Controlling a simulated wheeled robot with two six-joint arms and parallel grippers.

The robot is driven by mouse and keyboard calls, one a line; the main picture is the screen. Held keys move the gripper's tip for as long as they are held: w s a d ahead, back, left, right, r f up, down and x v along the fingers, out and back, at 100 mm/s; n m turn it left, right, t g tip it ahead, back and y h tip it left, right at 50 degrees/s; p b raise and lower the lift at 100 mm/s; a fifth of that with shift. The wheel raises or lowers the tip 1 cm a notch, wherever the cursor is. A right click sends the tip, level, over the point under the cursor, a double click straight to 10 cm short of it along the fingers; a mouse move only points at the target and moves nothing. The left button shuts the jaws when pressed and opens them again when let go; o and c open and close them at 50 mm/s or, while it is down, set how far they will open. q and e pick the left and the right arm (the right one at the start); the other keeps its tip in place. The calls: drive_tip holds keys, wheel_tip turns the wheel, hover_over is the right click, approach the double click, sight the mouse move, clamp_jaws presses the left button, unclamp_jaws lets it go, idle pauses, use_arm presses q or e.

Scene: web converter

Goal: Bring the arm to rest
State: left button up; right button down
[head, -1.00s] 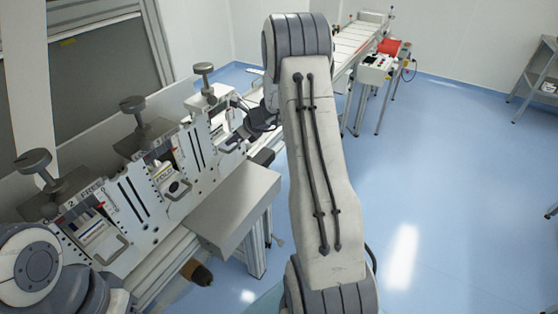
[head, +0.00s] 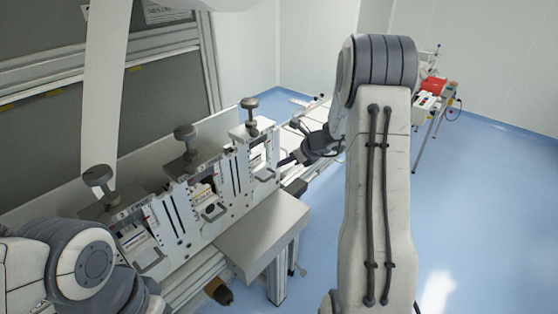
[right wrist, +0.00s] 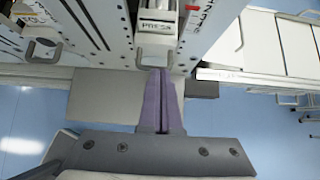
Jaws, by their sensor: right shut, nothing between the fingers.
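My right gripper (head: 284,161) is in front of the farthest of three white stations on the machine, just right of that station's lower handle (head: 265,174). In the right wrist view, its two purple fingers (right wrist: 160,75) lie together with nothing between them. Their tips are close to a grey U-shaped handle (right wrist: 156,54) under a label reading "PRESS"; whether they touch it I cannot tell. My right arm (head: 378,190) rises large in the head view, bent at the elbow. Part of my left arm (head: 85,265) shows at lower left; its gripper is out of view.
The machine's stations carry grey knobs (head: 186,132) on top. A grey box-like ledge (head: 262,232) juts out in front of them. A conveyor table with a red item (head: 433,85) stands at the back right. The blue floor (head: 480,200) to the right is open.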

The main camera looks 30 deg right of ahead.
drive_tip(key=shift+s+r, duration=0.1)
drive_tip(key=shift+s, duration=0.1)
drive_tip(key=s+a+r+n+g+y+b, duration=0.1)
drive_tip(key=s+a+n+g, duration=0.1)
drive_tip(key=s+a+n, duration=0.5)
drive_tip(key=s+a+r+n+g+y+b, duration=0.15)
drive_tip(key=a+n, duration=0.35)
drive_tip(key=a, duration=0.7)
drive_tip(key=s+a+n+g, duration=0.3)
drive_tip(key=s+a+n, duration=0.25)
drive_tip(key=a, duration=0.35)
drive_tip(key=s+a+n+g+h+b, duration=0.1)
drive_tip(key=s+n+h, duration=0.1)
drive_tip(key=s+n, duration=0.8)
drive_tip(key=s+a+f+n+g+h+b, duration=0.1)
drive_tip(key=s+n+h+b, duration=0.1)
drive_tip(key=s+n, duration=0.9)
drive_tip(key=shift+a+f+n+h, duration=0.25)
drive_tip(key=shift+a+n+h, duration=0.05)
drive_tip(key=shift+n+h, duration=0.05)
